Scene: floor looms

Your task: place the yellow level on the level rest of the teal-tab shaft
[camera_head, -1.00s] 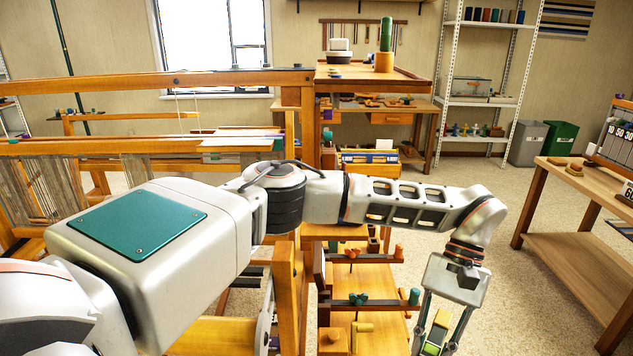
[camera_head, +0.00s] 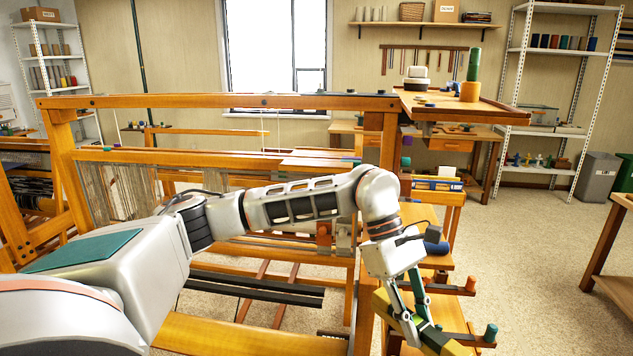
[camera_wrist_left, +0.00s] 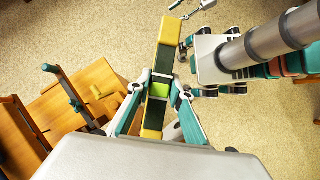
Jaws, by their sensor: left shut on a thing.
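My left gripper (camera_head: 412,318) is shut on the yellow level (camera_head: 440,342) and holds it near the right end of the loom. In the left wrist view the level (camera_wrist_left: 167,55), with dark side panels and a green vial, lies lengthwise between the fingers (camera_wrist_left: 158,90). The teal-tab shaft (camera_head: 480,340) has a teal end knob at the lower right of the head view. In the left wrist view the shaft (camera_wrist_left: 63,85) is left of the level, apart from it. Its level rest is not clearly visible. Grey and teal linkage parts, possibly my right gripper (camera_wrist_left: 192,28), show beyond the level.
A shaft with an orange-red knob (camera_head: 471,285) lies just behind the teal one. The wooden loom frame (camera_head: 230,102) fills the left and middle. Open floor (camera_head: 545,260) lies to the right.

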